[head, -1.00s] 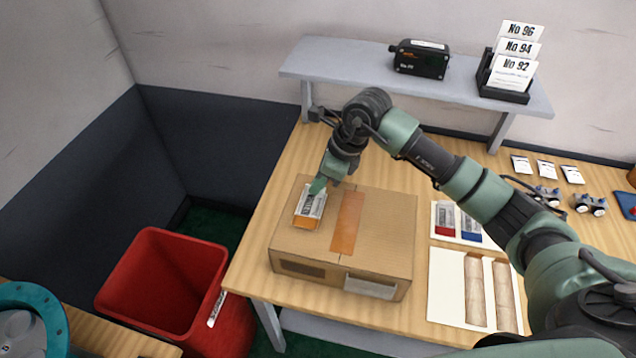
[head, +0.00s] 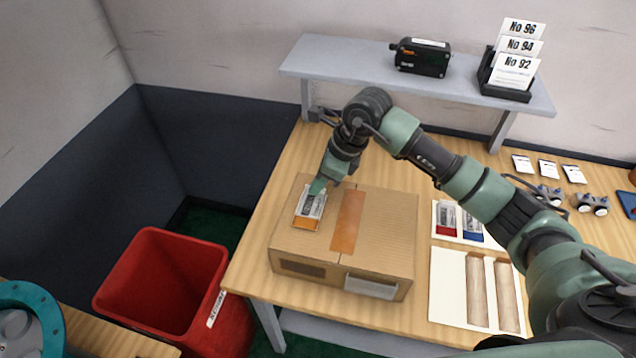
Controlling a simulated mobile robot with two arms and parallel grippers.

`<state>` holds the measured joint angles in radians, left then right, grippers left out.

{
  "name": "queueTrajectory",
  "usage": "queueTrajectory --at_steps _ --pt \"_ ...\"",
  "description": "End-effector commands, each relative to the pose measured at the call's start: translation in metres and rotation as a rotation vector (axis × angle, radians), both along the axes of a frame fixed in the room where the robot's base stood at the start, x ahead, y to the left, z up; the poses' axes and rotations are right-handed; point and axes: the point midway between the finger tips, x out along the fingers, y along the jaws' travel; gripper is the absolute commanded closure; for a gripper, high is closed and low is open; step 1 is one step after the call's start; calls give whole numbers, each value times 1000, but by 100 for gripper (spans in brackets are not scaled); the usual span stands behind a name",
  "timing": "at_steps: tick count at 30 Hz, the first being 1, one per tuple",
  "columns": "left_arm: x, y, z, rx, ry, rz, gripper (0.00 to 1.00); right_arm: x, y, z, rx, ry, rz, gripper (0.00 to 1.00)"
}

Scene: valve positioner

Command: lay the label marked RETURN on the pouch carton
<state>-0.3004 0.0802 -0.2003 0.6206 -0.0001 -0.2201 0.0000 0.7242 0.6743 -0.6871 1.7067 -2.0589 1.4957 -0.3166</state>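The carton (head: 390,235) is a closed brown box on the wooden table, with an orange tape strip (head: 347,222) on its top. A small label (head: 308,213), white and grey with an orange end, is at the left part of the carton's top. Its print is too small to read. My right gripper (head: 317,189) reaches down at the label's far end. The fingertips overlap the label there, and I cannot tell whether they are shut on it. I cannot tell whether the label lies flat on the carton. My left gripper is not in view.
Cards with red and blue labels (head: 470,238) and brown strips (head: 477,292) lie right of the carton. A shelf (head: 340,62) behind holds a black device (head: 422,60) and a numbered card holder (head: 505,88). A red bin (head: 150,290) stands left of the table.

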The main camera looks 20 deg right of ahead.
Motion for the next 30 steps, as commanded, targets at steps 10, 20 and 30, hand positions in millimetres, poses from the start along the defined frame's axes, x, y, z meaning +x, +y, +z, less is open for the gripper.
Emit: queueTrajectory --at_steps 10,20,30 --pt "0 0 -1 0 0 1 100 0 0 0 -1 -1 0 100" --pt "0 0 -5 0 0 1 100 0 -1 0 -1 0 0 100" --pt "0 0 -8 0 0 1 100 0 -1 -2 -1 0 0 100"
